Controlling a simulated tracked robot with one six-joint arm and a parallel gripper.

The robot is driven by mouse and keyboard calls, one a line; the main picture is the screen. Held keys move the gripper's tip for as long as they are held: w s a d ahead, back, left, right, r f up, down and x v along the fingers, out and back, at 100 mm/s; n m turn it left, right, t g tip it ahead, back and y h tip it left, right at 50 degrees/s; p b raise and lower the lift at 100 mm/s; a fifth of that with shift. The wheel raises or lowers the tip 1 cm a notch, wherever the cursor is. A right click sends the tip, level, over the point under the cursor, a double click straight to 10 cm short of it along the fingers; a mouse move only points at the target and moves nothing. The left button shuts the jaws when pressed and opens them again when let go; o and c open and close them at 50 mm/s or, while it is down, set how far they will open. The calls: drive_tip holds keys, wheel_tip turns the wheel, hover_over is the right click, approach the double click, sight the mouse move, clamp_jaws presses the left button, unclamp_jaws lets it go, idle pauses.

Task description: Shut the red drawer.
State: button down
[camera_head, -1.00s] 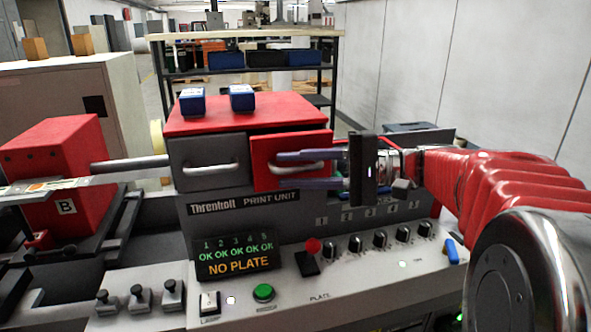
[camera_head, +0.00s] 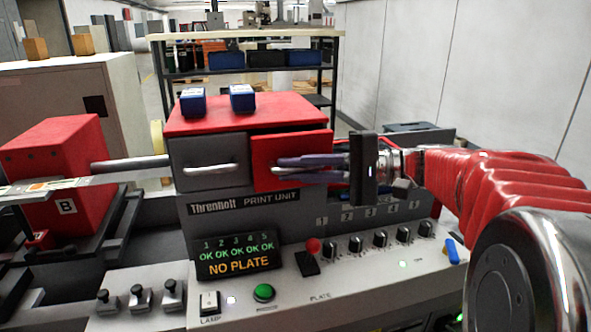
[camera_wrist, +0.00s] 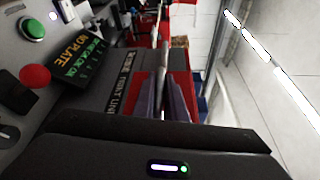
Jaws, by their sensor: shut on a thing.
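The red drawer (camera_head: 263,148) is at the right of the print unit's front, beside a grey drawer (camera_head: 190,179). Its red front stands out from the unit, with a dark gap behind its top edge. My gripper (camera_head: 282,168) reaches in from the right, and its fingers are shut on the red drawer's handle. The fingers hide most of that handle. The wrist view shows both fingers (camera_wrist: 174,92) close together in front of red surfaces; the grip itself is hard to make out there.
Two blue boxes (camera_head: 242,98) lie on the unit's red top. Below the drawers are a NO PLATE display (camera_head: 238,258), a green button (camera_head: 263,292), a red-topped switch (camera_head: 312,246) and several black knobs (camera_head: 380,239). A red block marked B (camera_head: 62,165) stands at left.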

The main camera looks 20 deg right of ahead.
drive_tip(key=shift+w+f, duration=0.15)
drive_tip(key=shift+w, duration=1.85)
drive_tip(key=c, duration=1.8)
unclamp_jaws()
drive_tip(key=shift+w, duration=0.1)
drive_tip(key=v, duration=1.4)
drive_tip(key=shift+a, duration=0.1)
